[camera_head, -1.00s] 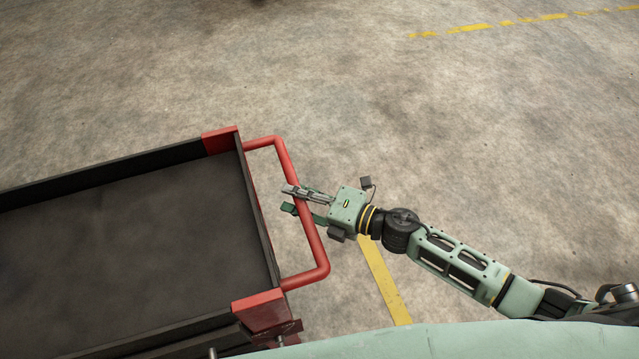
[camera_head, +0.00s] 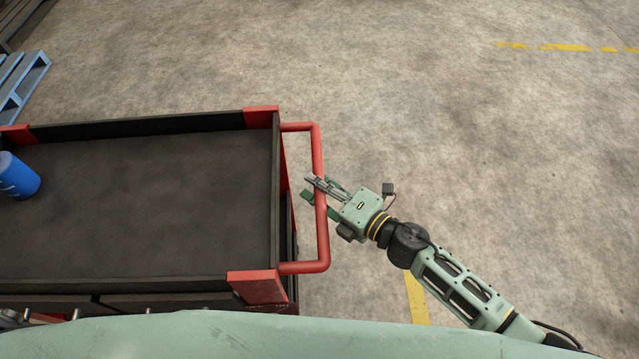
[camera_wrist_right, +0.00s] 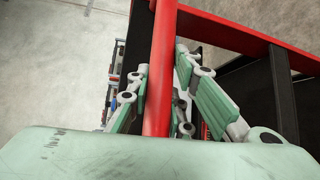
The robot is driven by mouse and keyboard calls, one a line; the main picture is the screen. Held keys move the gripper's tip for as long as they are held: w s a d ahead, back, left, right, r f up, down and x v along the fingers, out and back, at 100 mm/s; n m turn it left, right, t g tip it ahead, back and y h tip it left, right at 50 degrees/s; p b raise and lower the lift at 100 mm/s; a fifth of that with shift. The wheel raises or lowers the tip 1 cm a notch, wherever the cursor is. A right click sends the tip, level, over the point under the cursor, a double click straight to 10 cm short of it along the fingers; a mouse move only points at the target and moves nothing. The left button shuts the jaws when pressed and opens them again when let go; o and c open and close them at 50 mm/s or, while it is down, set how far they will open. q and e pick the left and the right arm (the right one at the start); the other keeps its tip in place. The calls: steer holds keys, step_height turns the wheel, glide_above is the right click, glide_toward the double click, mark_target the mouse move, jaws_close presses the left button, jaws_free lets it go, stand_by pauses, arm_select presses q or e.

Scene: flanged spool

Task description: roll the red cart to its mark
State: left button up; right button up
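The red cart (camera_head: 150,205) has a dark tray top with red corners and fills the left of the head view. Its red tubular handle (camera_head: 322,235) sticks out from its right end. My right gripper (camera_head: 314,190) is at the handle, with a finger on each side of the bar. In the right wrist view the red handle bar (camera_wrist_right: 162,60) runs between the two green-grey fingers, which close on it. My left gripper is not in view. I cannot make out a mark for the cart.
A blue pallet (camera_head: 22,85) lies on the floor at far left. Yellow floor lines show at the upper right (camera_head: 565,47) and below my right arm (camera_head: 416,298). The concrete floor beyond and right of the cart is clear.

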steer(key=o, duration=0.5)
steer(key=shift+a+r, duration=0.1)
steer(key=shift+a, duration=0.15)
steer(key=shift+d, duration=0.15)
steer(key=shift+s+d, duration=0.15)
steer(key=v, duration=1.1)
steer(key=shift+s+d, duration=0.2)
